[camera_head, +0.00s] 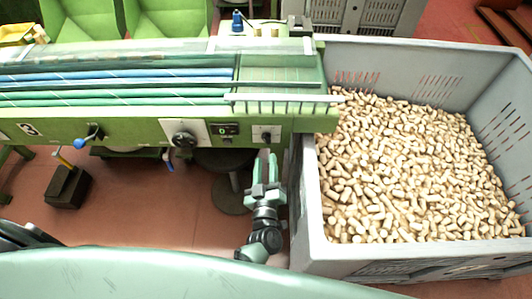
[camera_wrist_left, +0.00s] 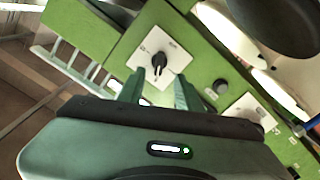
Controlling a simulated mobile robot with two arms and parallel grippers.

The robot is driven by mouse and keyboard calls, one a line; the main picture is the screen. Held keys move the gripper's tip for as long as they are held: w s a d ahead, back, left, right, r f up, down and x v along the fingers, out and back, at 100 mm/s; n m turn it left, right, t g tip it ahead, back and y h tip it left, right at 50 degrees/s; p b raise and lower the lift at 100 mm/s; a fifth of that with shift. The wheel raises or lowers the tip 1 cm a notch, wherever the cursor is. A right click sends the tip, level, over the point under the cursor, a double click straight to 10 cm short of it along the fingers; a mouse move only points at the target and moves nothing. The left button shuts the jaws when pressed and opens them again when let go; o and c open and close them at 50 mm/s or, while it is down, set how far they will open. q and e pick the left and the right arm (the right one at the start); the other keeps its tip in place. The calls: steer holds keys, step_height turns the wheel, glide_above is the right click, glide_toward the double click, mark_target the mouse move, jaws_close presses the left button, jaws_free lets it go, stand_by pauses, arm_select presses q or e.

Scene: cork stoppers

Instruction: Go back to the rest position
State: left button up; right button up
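My left gripper (camera_head: 266,160) is in the middle of the head view, in front of the green machine (camera_head: 100,130) and just left of the grey crate's wall. In the left wrist view its two fingers (camera_wrist_left: 158,88) stand apart with nothing between them. Beyond the fingertips is a white plate with a black rotary knob (camera_wrist_left: 159,61). The same knob also shows in the head view (camera_head: 266,135), just above the fingertips. The gripper seems apart from the knob, but the exact gap is hard to tell. My right gripper is in neither view.
A large grey crate (camera_head: 305,200) full of cork stoppers (camera_head: 410,170) stands at the right. A dark block with a yellow handle (camera_head: 68,187) is at the left. Reddish floor (camera_head: 150,215) is open between.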

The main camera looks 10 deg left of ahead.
arm_select(q)
steer(key=shift+s+d, duration=0.1)
steer(key=shift+s, duration=0.35)
steer(key=s+f+m+g+h, duration=0.35)
steer(key=s+f, duration=0.35)
steer(key=f, duration=0.5)
steer(key=s+f+m+g+h, duration=0.2)
steer(key=s+f+m+g, duration=0.2)
steer(key=s+f, duration=0.55)
steer(key=s+a+f+m+g, duration=0.1)
steer(key=s+a+f+g, duration=0.2)
steer(key=s, duration=0.5)
steer(key=s+a+f+m+g+y, duration=0.1)
steer(key=s+a+f+g, duration=0.2)
steer(key=s+a+f, duration=0.3)
steer(key=s+a+f+m+g+y, duration=0.1)
steer(key=s+a+f+g, duration=0.2)
steer(key=s+f, duration=0.3)
steer(key=s+a, duration=0.1)
steer(key=s, duration=0.3)
steer(key=shift+s+a+f, duration=0.2)
steer(key=shift+a+f, duration=0.15)
steer(key=shift+f, duration=0.05)
steer(key=shift+s, duration=0.1)
